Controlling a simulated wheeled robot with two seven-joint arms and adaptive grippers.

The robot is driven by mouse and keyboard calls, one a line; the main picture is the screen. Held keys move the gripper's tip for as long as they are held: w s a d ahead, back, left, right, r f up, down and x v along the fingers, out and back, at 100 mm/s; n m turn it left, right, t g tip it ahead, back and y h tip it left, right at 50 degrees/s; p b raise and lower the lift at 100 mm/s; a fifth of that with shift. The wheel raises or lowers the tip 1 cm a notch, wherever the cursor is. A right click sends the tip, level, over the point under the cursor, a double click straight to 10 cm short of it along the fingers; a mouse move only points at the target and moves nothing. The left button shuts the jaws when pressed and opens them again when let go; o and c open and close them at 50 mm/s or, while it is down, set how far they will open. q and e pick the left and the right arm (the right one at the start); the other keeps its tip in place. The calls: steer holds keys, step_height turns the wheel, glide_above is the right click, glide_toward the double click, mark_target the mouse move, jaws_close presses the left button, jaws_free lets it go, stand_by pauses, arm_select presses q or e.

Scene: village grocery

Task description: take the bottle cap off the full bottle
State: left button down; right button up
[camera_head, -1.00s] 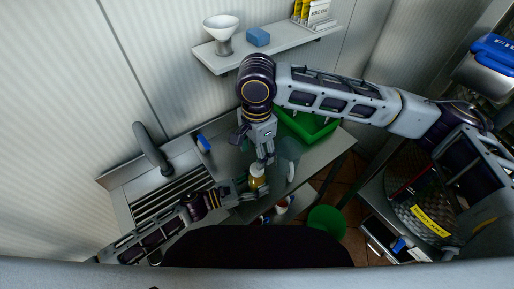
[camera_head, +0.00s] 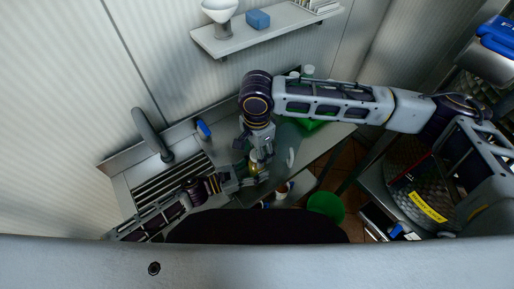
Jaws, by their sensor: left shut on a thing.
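The full bottle (camera_head: 254,167), small with yellow-amber contents, stands near the front edge of the metal counter, in the middle of the view. My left gripper (camera_head: 247,178) comes in from the left and is shut on the bottle's body. My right gripper (camera_head: 263,153) points down from above, with its fingers at the bottle's top. The bottle cap is hidden behind these fingers. I cannot tell whether they are shut on it.
A sink with a grey tap (camera_head: 152,133) and a ribbed drainer is at left. A blue-handled item (camera_head: 203,128) lies behind. A green crate (camera_head: 312,125) is mostly hidden by my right arm. A green bin (camera_head: 326,207) stands below. A wall shelf (camera_head: 270,33) is above.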

steer(key=c, duration=1.1)
steer(key=shift+n, duration=0.3)
